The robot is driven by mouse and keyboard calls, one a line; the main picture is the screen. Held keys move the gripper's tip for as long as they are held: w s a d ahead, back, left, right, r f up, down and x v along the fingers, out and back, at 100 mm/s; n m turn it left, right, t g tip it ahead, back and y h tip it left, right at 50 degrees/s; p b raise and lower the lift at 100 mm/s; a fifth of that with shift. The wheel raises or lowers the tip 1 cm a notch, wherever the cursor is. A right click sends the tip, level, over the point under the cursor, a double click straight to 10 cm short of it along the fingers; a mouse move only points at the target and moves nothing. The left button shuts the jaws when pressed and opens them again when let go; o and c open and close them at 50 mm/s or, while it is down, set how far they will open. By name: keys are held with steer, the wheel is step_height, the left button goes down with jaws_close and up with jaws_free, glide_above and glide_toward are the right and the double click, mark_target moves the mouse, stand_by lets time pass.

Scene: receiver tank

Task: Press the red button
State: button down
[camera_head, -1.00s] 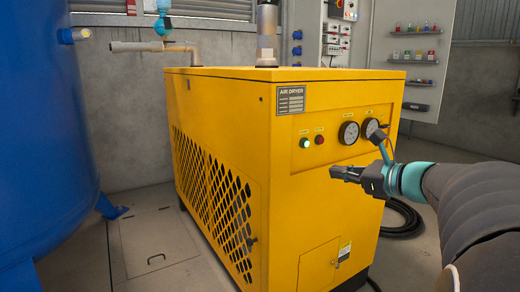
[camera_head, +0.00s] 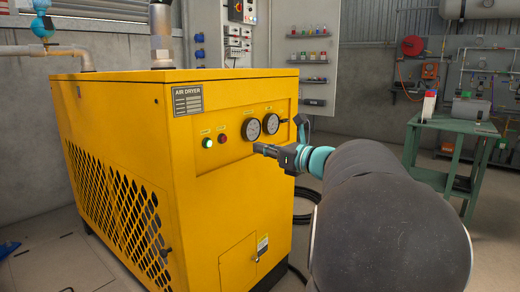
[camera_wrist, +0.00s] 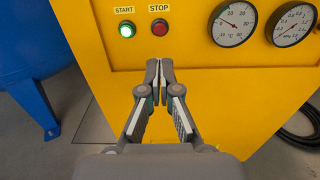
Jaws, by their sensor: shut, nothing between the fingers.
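The red button (camera_wrist: 159,27) sits under a STOP label on the yellow air dryer's front panel. It also shows in the head view (camera_head: 222,143), left of the gauges. A lit green button (camera_wrist: 126,29) under a START label is just left of it. My gripper (camera_wrist: 159,62) is shut and empty, its fingertips appearing just below the red button in the wrist view. In the head view my gripper (camera_head: 258,148) is in front of the panel, to the right of the red button. I cannot tell how far the fingertips are from the panel.
Two round gauges (camera_head: 251,129) and (camera_head: 270,124) sit right of the buttons on the yellow air dryer (camera_head: 120,110). A green table (camera_head: 455,124) stands at the right. Dark hoses (camera_head: 304,205) lie on the floor beside the dryer.

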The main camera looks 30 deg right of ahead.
mark_target(225, 140)
steer(key=x, duration=1)
steer(key=shift+w+a, duration=0.15)
steer(key=shift+w, duration=0.2)
steer(key=shift+w+a, duration=0.1)
steer(key=shift+w, duration=0.15)
steer(key=shift+w, duration=0.1)
